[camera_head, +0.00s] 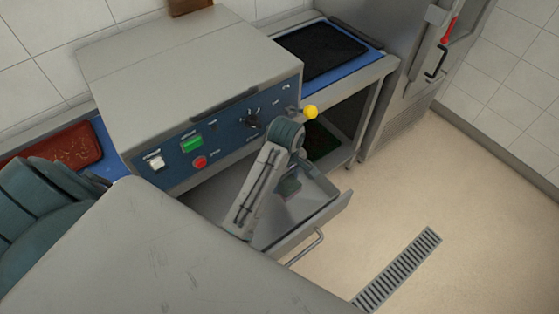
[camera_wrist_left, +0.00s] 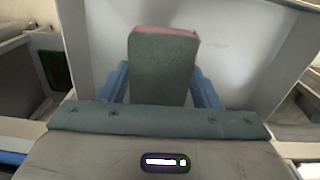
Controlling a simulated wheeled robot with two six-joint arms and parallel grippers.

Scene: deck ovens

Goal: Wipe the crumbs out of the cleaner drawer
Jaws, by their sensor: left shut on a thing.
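The cleaner drawer (camera_head: 327,212) is pulled out below the blue control panel, with its bar handle (camera_head: 306,247) at the front. In the head view my left gripper (camera_head: 289,187) reaches down into the drawer, and my arm hides part of the inside. In the left wrist view my left gripper (camera_wrist_left: 162,84) is shut on a grey-green sponge (camera_wrist_left: 163,68) with a pinkish end, held between its blue fingers. The pale drawer inside (camera_wrist_left: 235,45) lies beyond the sponge. I cannot make out crumbs or whether the sponge touches the drawer floor. My right gripper is not in view.
The grey machine (camera_head: 185,60) with knobs and a yellow ball-ended lever (camera_head: 310,112) stands right behind the drawer. A dark tray (camera_head: 322,50) lies on the blue counter at right, a red tray (camera_head: 65,150) at left. The floor right of the drawer is clear.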

